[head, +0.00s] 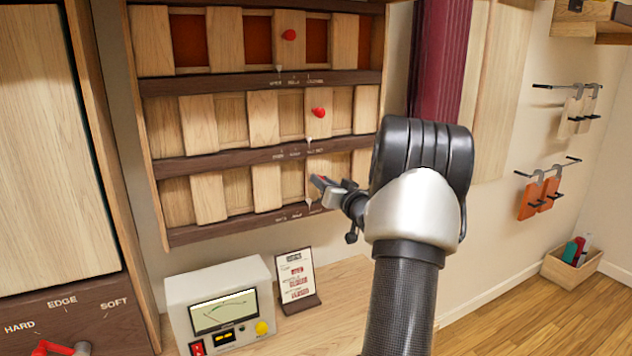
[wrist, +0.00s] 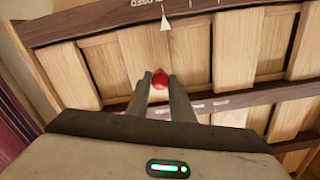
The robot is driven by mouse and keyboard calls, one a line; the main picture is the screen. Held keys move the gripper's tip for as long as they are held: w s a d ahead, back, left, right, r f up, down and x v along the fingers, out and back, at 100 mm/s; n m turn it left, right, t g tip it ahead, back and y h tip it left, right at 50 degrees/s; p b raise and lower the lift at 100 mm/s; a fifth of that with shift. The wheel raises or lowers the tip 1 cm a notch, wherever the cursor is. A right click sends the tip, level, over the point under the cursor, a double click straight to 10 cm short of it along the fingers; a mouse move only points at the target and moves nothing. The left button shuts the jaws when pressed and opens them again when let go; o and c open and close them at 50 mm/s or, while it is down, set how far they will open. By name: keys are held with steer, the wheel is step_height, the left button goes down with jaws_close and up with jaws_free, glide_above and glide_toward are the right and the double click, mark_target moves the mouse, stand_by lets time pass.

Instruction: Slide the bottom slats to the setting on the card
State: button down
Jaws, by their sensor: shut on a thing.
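The bottom slats (head: 210,199) are a row of pale wooden boards in the lowest bay of the wall rack. Their red knob (wrist: 159,79) sits between the fingertips of my gripper (wrist: 160,82), which is shut on it. In the head view my gripper (head: 325,186) reaches this knob from the right and partly hides it. A white pointer (wrist: 166,18) hangs over the dark lettered rail (wrist: 110,19), beside upside-down lettering that seems to read CLOSED. The card (head: 297,280) stands on the bench with red words, too small to read.
The middle slats (head: 263,118) and top slats (head: 222,39) have their own red knobs (head: 318,112) and (head: 289,35). A meter box (head: 225,305) stands on the bench beside the card. A maroon panel (head: 438,60) is right of the rack, behind my arm.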

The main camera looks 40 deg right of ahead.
steer(key=shift+s+d+r, duration=0.1)
steer(key=shift+d, duration=0.15)
steer(key=c, duration=1.5)
jaws_free()
steer(key=shift+d, duration=0.15)
steer(key=shift+c, duration=0.2)
steer(key=v, duration=1.7)
steer(key=shift+s+a+b, duration=0.15)
steer(key=shift+a+b, duration=0.15)
